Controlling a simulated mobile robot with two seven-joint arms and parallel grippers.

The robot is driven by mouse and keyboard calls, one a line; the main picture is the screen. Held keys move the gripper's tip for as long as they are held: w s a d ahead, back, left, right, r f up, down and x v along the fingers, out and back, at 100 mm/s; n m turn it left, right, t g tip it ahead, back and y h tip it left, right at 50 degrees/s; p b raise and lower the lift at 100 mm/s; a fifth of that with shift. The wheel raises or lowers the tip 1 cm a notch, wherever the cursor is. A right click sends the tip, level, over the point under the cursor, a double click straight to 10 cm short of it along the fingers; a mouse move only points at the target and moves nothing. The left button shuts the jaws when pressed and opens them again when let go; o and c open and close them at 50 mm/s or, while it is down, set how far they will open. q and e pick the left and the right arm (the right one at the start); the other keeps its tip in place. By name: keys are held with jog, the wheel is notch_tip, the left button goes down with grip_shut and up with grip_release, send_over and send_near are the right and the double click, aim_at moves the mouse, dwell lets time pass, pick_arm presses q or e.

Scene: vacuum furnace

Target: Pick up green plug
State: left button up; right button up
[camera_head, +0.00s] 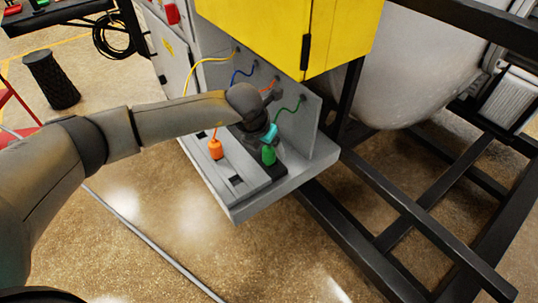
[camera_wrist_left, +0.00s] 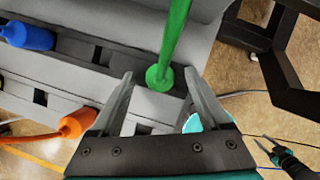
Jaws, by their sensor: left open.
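The green plug (camera_head: 268,155) stands on the grey panel ledge, near its right side, with a green cable running up to the panel. In the left wrist view the top of the green plug (camera_wrist_left: 158,78) and its thick cable show between the fingertips. My left gripper (camera_head: 262,138) is over the plug, and its dark body hides part of the ledge around it. In the wrist view my left gripper (camera_wrist_left: 160,86) is open, with one finger on each side of the plug. Contact with the plug cannot be told.
An orange plug (camera_head: 215,148) stands left of the green one. A blue plug (camera_wrist_left: 26,36) shows in the wrist view. The yellow cabinet (camera_head: 290,35) overhangs the ledge. Black frame beams (camera_head: 400,195) lie to the right. A dark gripper-like part (camera_wrist_left: 292,165) shows lower right in the wrist view.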

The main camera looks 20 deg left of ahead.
pick_arm(q)
jog(key=shift+x, duration=0.95)
jog(key=shift+c, duration=0.4)
jog(key=shift+r, duration=0.1)
grip_shut()
